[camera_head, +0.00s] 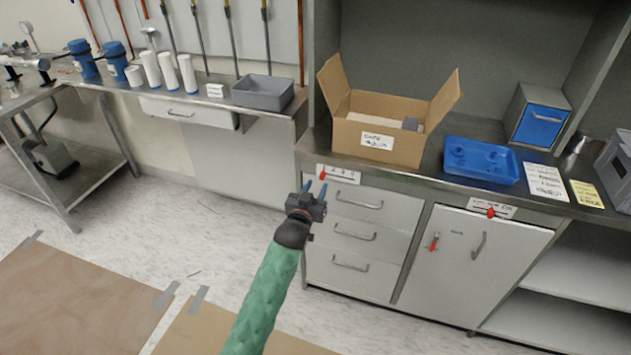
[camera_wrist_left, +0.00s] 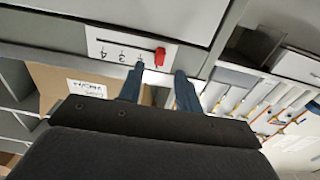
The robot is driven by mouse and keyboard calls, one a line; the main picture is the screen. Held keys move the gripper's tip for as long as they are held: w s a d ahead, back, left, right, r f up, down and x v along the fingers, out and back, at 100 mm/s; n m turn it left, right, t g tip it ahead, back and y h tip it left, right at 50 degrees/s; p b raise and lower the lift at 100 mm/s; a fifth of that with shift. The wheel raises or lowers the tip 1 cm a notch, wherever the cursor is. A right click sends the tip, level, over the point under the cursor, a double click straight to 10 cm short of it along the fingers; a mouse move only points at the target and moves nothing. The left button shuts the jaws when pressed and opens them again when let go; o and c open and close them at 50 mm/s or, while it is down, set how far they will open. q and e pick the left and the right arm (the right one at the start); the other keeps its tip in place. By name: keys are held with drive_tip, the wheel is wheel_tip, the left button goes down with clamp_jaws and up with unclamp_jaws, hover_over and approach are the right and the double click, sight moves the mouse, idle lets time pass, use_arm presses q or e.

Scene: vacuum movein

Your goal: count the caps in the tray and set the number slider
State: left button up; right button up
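The blue tray (camera_head: 484,160) lies on the counter at the right; small blue round shapes in it are too blurred to tell apart. The number slider (camera_head: 338,174) is a white strip on the counter's front edge, with a red knob (camera_head: 322,174) at its left end. In the left wrist view the slider strip (camera_wrist_left: 128,46) shows upside-down numbers, and its red knob (camera_wrist_left: 159,57) sits by the 1 end. My left gripper (camera_head: 315,190) is just below the knob, its blue fingers apart and empty. The knob lies near the gap between the fingertips (camera_wrist_left: 160,80). My right gripper is out of view.
An open cardboard box (camera_head: 380,138) stands behind the slider. A second strip with a red knob (camera_head: 490,212) is on the counter edge further right. Paper notes (camera_head: 545,183) and a blue-fronted box (camera_head: 540,122) are beside the tray. A grey bin (camera_head: 263,92) stands at left.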

sight(322, 178)
use_arm(q)
drive_tip(key=shift+x, duration=2.05)
clamp_jaws()
